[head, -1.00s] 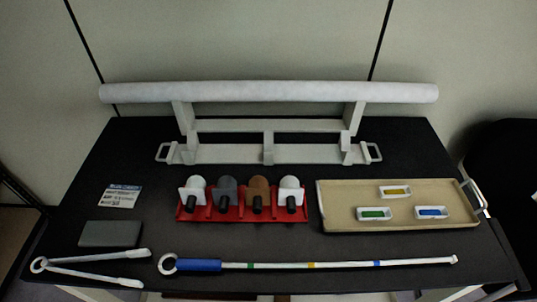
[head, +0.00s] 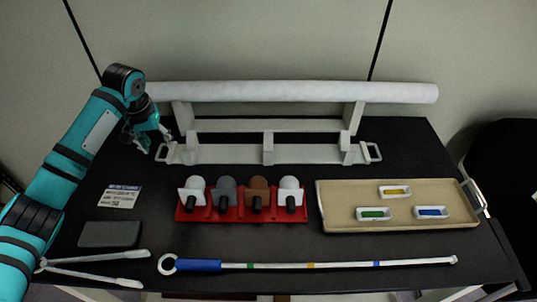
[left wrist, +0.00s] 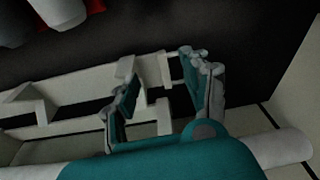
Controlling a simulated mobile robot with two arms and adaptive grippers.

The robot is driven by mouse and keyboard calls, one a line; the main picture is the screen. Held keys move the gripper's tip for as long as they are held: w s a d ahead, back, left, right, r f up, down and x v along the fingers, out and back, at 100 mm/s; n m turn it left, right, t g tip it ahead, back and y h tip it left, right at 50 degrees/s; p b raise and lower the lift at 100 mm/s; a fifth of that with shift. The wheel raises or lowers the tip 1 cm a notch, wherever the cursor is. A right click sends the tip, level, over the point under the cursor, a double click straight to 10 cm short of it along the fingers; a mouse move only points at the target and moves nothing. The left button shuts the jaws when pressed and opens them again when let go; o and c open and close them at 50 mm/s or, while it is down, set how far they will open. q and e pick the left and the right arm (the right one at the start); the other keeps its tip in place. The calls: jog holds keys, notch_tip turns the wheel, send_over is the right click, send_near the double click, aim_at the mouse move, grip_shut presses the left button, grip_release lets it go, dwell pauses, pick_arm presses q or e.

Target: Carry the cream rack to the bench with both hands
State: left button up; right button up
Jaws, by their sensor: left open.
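The cream rack (head: 230,153) stands at the back of the black bench, with a loop handle at each end. Its left handle (head: 160,153) is just below my left gripper (head: 155,142) in the head view. That gripper points down and is open. In the left wrist view the rack (left wrist: 75,103) runs across the picture, and its handle end lies between the open fingers of my left gripper (left wrist: 165,92). I cannot tell whether the fingers touch it. The right handle (head: 373,151) is free. My right gripper is not in view.
A long white cylinder (head: 300,92) lies across the back above the rack. A red holder (head: 245,216) with several stoppered pieces, a tan tray (head: 345,215) with three small boxes, a blue-gripped rod (head: 320,264), tongs (head: 95,270) and a grey block (head: 110,234) occupy the front.

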pick_arm(q)
jog(key=m, duration=0.1)
send_near(187, 154)
jog(key=shift+t, duration=0.3)
jog(key=x, duration=1.1)
jog(key=shift+w+a+f, duration=0.15)
jog(key=shift+a, duration=0.05)
